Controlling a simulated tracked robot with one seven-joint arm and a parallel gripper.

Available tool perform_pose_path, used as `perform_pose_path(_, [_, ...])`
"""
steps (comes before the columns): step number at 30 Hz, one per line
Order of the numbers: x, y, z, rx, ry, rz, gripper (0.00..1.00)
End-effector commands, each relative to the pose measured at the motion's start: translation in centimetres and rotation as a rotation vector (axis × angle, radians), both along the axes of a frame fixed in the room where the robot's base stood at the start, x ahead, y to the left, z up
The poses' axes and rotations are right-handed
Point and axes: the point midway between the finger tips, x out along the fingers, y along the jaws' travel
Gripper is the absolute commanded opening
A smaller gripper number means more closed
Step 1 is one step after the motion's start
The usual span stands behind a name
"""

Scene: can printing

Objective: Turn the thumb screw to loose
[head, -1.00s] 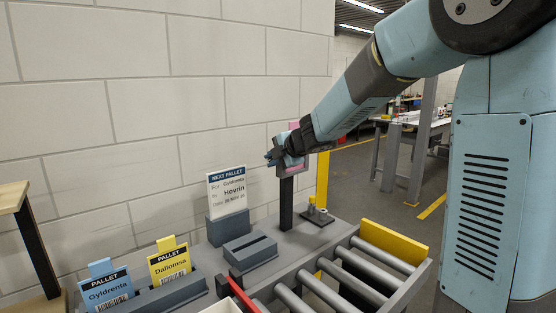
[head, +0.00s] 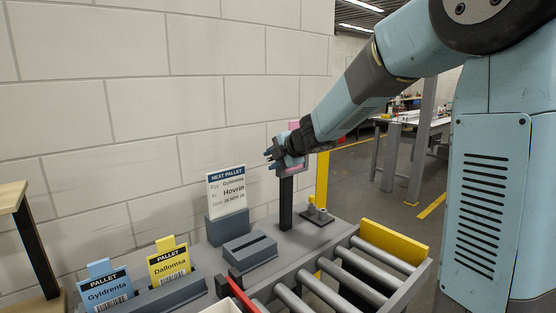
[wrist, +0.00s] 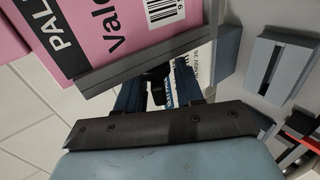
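The pink pallet card (wrist: 105,35) sits in a grey holder (wrist: 145,48), large in the wrist view. In the head view the pink card (head: 294,128) shows behind my gripper on top of a dark post (head: 286,203). A small dark knob, seemingly the thumb screw (wrist: 157,88), sticks out below the holder in the wrist view. My gripper (head: 270,157) is at the top of the post. Its fingers stand apart on either side of the knob, with gaps visible, and look open. The knob is hidden in the head view, and its turn state cannot be read.
A white NEXT PALLET card (head: 227,190) stands left of the post. A grey slotted block (head: 250,250) is in front. Blue (head: 106,290) and yellow (head: 169,263) cards stand at lower left. Small pegs (head: 317,211) and a roller conveyor (head: 345,275) are at right. A wall is behind.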

Motion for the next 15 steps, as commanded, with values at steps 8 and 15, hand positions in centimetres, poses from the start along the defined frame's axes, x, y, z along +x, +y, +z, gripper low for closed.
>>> perform_pose_path(8, [-0.7,-0.6,0.8,0.000,-0.005,-0.003,0.38])
perform_pose_path(15, [-3.2,-2.2,2.6,-0.001,-0.004,-0.001,0.38])
